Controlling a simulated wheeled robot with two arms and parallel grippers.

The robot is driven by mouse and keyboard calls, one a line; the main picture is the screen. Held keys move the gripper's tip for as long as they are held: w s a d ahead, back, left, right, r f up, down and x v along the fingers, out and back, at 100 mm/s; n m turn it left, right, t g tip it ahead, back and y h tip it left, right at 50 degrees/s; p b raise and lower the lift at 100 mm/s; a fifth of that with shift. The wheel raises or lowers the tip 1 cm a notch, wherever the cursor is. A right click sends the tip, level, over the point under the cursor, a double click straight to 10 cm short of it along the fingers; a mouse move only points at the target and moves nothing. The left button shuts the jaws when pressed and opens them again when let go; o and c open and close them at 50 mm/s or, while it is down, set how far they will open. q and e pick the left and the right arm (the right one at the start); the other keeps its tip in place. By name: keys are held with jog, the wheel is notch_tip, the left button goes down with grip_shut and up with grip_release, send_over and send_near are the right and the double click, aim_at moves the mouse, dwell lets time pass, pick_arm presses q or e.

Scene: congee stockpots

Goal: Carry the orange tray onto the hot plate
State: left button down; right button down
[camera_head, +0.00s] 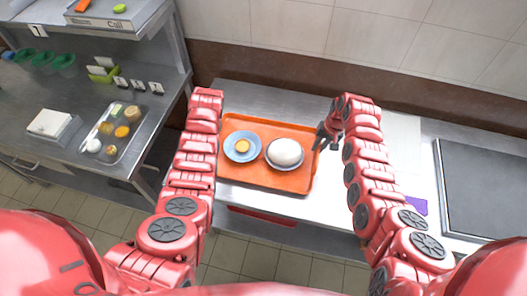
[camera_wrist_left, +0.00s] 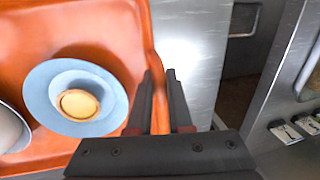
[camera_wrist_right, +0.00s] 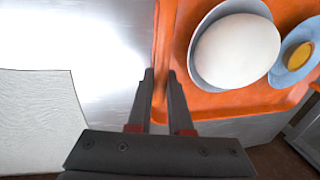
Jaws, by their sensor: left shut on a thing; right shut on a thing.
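The orange tray (camera_head: 265,183) rests on the steel counter. It carries a blue plate (camera_head: 232,155) with a small yellow item, and a bowl (camera_head: 274,163) with a white rounded thing. My left gripper (camera_wrist_left: 158,75) is shut on the tray's left rim; in the head view its arm hides it. My right gripper (camera_head: 321,137) is shut on the tray's right rim, which also shows between its fingers in the right wrist view (camera_wrist_right: 160,76). A dark flat plate (camera_head: 485,185), seemingly the hot plate, lies at the far right.
A pale flat sheet or board (camera_wrist_right: 38,125) lies on the counter right of the tray, with a purple item (camera_head: 416,206) near the front. A side counter at left holds a metal tray (camera_head: 128,143) of food, green bowls (camera_head: 64,63) and a white block (camera_head: 49,122).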

pick_arm(q)
jog(key=shift+r, duration=0.15)
pick_arm(e)
jog(key=shift+r, duration=0.15)
